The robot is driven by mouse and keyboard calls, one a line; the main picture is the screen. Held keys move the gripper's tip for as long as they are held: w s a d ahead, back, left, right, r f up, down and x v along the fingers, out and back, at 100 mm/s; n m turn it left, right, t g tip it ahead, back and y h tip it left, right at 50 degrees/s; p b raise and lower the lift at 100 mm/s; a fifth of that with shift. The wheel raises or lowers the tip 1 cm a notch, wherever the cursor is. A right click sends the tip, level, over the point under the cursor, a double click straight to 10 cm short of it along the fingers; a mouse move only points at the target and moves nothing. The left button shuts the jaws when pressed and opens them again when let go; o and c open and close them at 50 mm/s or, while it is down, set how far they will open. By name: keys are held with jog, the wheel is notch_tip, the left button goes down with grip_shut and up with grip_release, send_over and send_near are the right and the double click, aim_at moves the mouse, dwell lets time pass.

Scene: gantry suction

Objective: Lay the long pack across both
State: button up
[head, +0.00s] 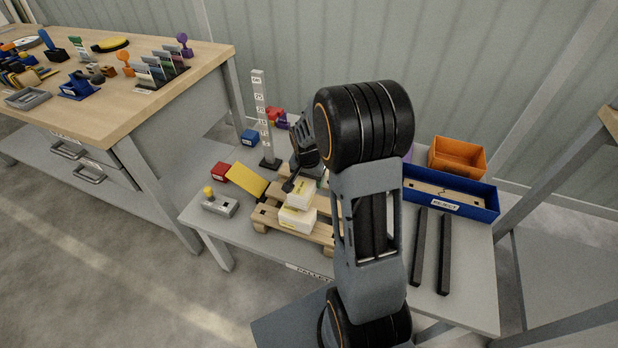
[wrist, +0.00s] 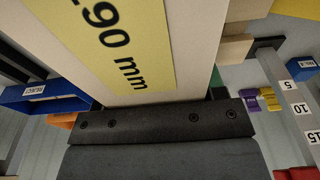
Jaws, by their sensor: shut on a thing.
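My gripper (head: 292,182) is low over the wooden pallet (head: 263,213), shut on a pale pack (head: 301,194). In the wrist view the pale pack (wrist: 180,45) fills the upper middle, with a yellow label ending in "90 mm"; the dark gripper body crosses below it. Another white pack (head: 297,220) with a yellow label stands on the pallet just under the held one. I cannot tell whether the two touch. My arm hides the pallet's right part and anything behind it.
A marked upright scale (head: 261,112) stands close behind the pallet. A yellow panel (head: 248,180), a red block (head: 221,172) and a grey box with a yellow knob (head: 219,204) are left. A blue tray (head: 478,213), an orange bin (head: 457,156) and two dark bars (head: 443,255) are right.

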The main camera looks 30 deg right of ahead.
jog(key=shift+f+b, duration=0.45)
jog(key=shift+f, duration=0.2)
jog(key=o, duration=1.3)
jog(key=r+p, duration=0.1)
jog(key=r, duration=0.3)
jog(key=r+p, duration=0.1)
jog(key=r, duration=0.4)
jog(key=s+a+r+p, duration=0.1)
jog(key=r, duration=0.3)
jog(key=shift+a+r, duration=0.1)
jog(key=shift+r, duration=0.25)
jog(key=shift+s+a+f+n, duration=0.1)
jog(key=shift+s+f+n, duration=0.15)
jog(key=shift+n, duration=0.35)
jog(key=shift+s+a+f+n, duration=0.25)
jog(key=shift+s+f+n, duration=0.1)
jog(key=shift+s+n, duration=0.35)
jog(key=s+a+r+n+t+p, duration=0.1)
jog(key=s+a+r+n+p, duration=0.1)
jog(key=s+r+p, duration=0.2)
jog(key=s+a+r+n+p, duration=0.2)
jog(key=s+r+p, duration=0.3)
jog(key=r+p, duration=0.3)
jog(key=s+a+r+n+t+y+p, duration=0.1)
jog(key=s+a+r+p, duration=0.3)
jog(key=r, duration=0.8)
jog(key=shift+s+n+t+p, duration=0.2)
jog(key=shift+n+t+p, duration=0.1)
jog(key=shift+n+p, duration=0.8)
